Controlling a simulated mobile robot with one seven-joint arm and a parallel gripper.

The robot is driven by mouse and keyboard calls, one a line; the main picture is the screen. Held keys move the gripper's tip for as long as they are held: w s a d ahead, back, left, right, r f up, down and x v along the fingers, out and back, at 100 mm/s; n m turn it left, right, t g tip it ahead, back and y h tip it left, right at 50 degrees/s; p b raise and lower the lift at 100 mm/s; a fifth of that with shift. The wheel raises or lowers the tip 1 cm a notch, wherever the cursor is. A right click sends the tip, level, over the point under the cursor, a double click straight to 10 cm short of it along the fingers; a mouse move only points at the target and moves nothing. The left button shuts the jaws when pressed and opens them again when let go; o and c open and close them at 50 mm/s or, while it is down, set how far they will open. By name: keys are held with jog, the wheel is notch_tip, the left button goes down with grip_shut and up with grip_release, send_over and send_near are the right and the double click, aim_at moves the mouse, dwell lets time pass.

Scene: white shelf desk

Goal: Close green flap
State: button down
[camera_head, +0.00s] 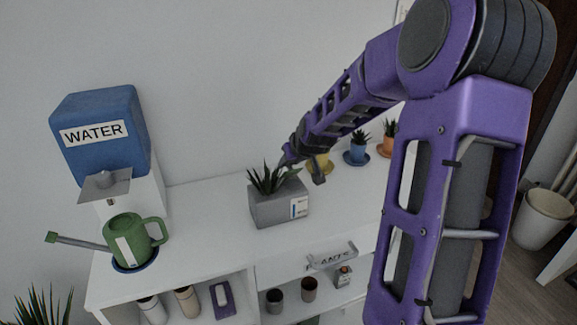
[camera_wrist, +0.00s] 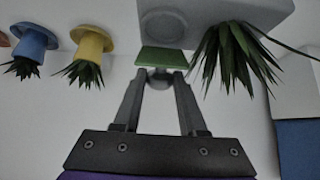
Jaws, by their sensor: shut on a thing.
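The green flap (camera_wrist: 162,57) shows in the wrist view, on the near side of a grey planter (camera_wrist: 215,18), standing out from it. A small rounded grey knob (camera_wrist: 160,76) sits at the flap's edge. My gripper (camera_wrist: 161,78) is shut on this knob, one finger on each side. In the head view the grey planter (camera_head: 280,208) stands on the white shelf desk with a spiky plant (camera_head: 267,180) in it. My gripper (camera_head: 304,169) is at the planter's back right there. The flap cannot be made out in the head view.
Small potted plants in yellow (camera_head: 320,165), blue (camera_head: 357,152) and orange (camera_head: 386,143) pots stand right of the planter. A green watering can (camera_head: 131,240) sits under the blue water tank (camera_head: 98,130) at left. The desk top (camera_head: 210,215) between is clear.

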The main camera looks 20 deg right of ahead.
aim_at(292, 172)
jog(key=s+t, duration=0.1)
jog(key=t, duration=0.1)
jog(key=s+f+t, duration=0.1)
jog(key=t, duration=0.1)
jog(key=shift+s+f+t+b, duration=0.1)
jog(key=shift+s+t+b, duration=0.1)
jog(key=shift+t+b, duration=0.15)
jog(key=t, duration=0.2)
jog(key=s+f+t, duration=0.1)
jog(key=shift+a+f+t, duration=0.1)
jog(key=shift+t, duration=0.25)
jog(key=shift+s+f+t, duration=0.2)
jog(key=shift+s+t, duration=0.05)
jog(key=shift+t, duration=0.45)
jog(key=shift+c, duration=2.3)
grip_release()
